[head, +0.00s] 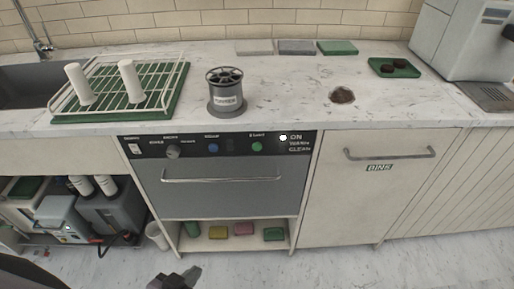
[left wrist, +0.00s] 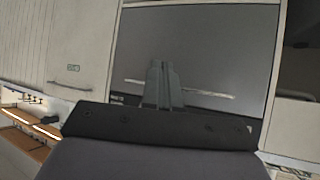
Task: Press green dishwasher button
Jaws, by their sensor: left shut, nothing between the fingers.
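The dishwasher (head: 235,195) is built in under the counter, with a dark control strip along its top. The green button (head: 257,147) sits on the right part of that strip, right of a blue button (head: 213,148). My left gripper (head: 176,277) is low at the bottom edge of the head view, well below the strip and apart from the dishwasher. In the left wrist view its fingers (left wrist: 160,72) are together and empty in front of the dishwasher's grey door (left wrist: 215,50); the green button cannot be made out there. My right gripper is not in view.
A horizontal door handle (head: 222,180) sticks out below the strip. An open shelf (head: 235,244) with coloured sponges lies under the door. The bins cabinet (head: 375,190) is on the right; bottles and boxes fill the open bay at left. The floor in front looks clear.

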